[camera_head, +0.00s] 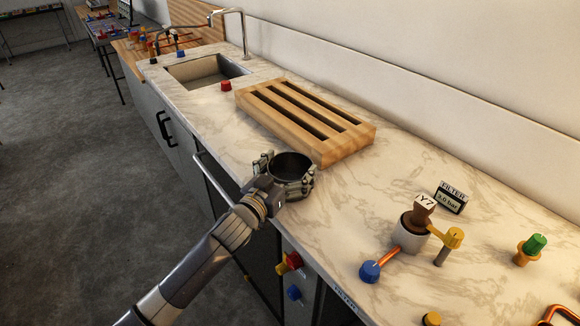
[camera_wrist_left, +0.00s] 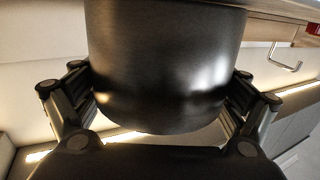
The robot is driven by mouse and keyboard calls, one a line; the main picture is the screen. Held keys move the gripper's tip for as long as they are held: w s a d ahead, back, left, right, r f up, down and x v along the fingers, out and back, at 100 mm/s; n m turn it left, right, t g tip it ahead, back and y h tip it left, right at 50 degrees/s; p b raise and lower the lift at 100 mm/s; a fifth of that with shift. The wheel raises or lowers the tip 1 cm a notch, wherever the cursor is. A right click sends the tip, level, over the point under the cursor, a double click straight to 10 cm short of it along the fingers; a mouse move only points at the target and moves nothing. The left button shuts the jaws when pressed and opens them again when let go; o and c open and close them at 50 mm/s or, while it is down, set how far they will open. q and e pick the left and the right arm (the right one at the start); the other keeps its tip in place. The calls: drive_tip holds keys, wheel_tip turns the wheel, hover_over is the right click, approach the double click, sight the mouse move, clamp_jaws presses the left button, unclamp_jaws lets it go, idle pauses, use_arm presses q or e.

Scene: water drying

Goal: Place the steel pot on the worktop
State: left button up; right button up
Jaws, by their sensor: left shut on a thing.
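The steel pot (camera_head: 291,165) is a dark round open vessel in the head view, at the front edge of the marble worktop (camera_head: 345,200). My left gripper (camera_head: 284,178) is shut around its sides. In the left wrist view the pot (camera_wrist_left: 165,65) fills the middle, with the fingers of my left gripper (camera_wrist_left: 168,100) on both sides of it. I cannot tell whether the pot's base touches the worktop. My right gripper is in neither view.
A slatted wooden rack (camera_head: 305,115) lies just behind the pot. A sink (camera_head: 205,70) with a tap is further back. Marble between pot and cup is clear.

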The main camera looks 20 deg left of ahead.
sight(279, 180)
use_arm(q)
drive_tip(key=o, duration=1)
drive_tip(key=shift+f, duration=0.15)
drive_tip(key=shift+r, duration=0.25)
drive_tip(key=shift+s+a+f, duration=0.1)
drive_tip(key=shift+s+f, duration=0.1)
drive_tip(key=shift+s, duration=0.15)
drive_tip(key=b+v, duration=0.1)
drive_tip(key=v, duration=0.8)
drive_tip(key=shift+s+a, duration=0.1)
drive_tip(key=shift+s, duration=0.15)
drive_tip(key=shift+b+v, duration=0.3)
drive_tip(key=shift+v, duration=0.65)
drive_tip(key=shift+r, duration=0.1)
